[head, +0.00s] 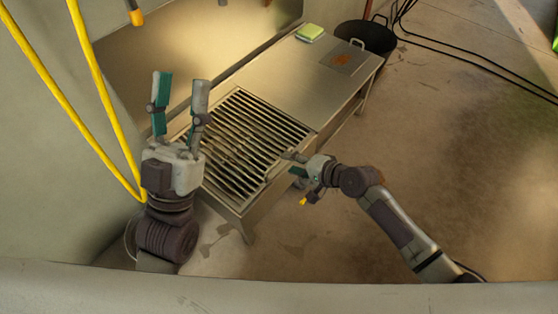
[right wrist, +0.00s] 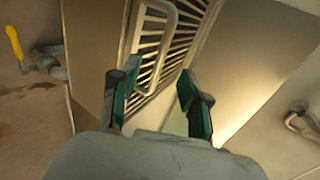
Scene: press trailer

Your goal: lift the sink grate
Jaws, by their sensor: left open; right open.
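The sink grate (head: 248,135), a slatted metal panel, lies in the near end of the metal bench sink. In the right wrist view the grate (right wrist: 182,40) shows with a pale looped handle (right wrist: 172,42) standing along it. My right gripper (head: 290,160) is at the grate's right edge; in the right wrist view its two teal fingers (right wrist: 158,76) are apart, with the lower end of the handle near the gap. I cannot tell if they touch it. My left gripper (head: 181,88) is open and empty, fingers up, in front of the grate's left side.
Yellow hoses (head: 97,80) hang at left. Black cables (head: 470,55) cross the floor at right.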

